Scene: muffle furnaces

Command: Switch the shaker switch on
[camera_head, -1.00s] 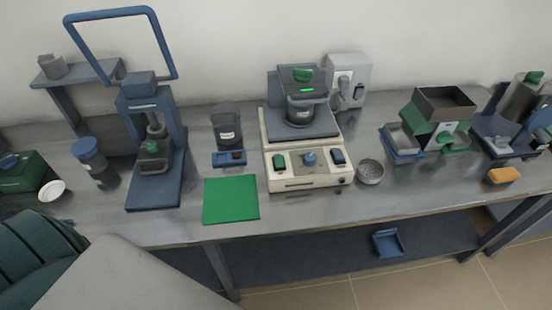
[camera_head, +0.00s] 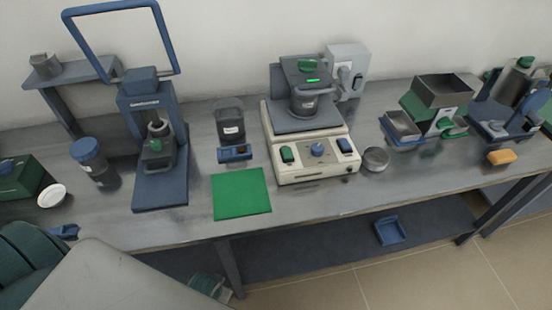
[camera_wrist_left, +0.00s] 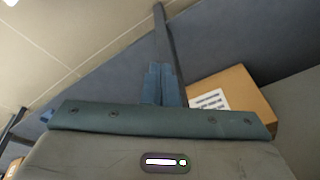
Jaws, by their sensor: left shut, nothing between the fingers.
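The shaker (camera_head: 316,166) stands mid-bench in the head view, with a cream base and a dark pot on its grey top plate. Its front panel has a green rocker switch (camera_head: 287,154) at left, a blue round knob (camera_head: 318,149) in the middle and a dark blue rocker switch (camera_head: 345,145) at right. Their labels and positions are too small to read. My left gripper (camera_wrist_left: 162,84) shows in the left wrist view, fingers together and empty, with no shaker in that view. My right gripper is not in view.
A green mat (camera_head: 241,193) lies in front of the shaker's left side, and a metal bowl (camera_head: 376,160) stands at its right. A blue press (camera_head: 160,185) stands further left. A blue tray (camera_head: 389,231) is on the lower shelf. A cardboard box (camera_wrist_left: 232,98) shows in the wrist view.

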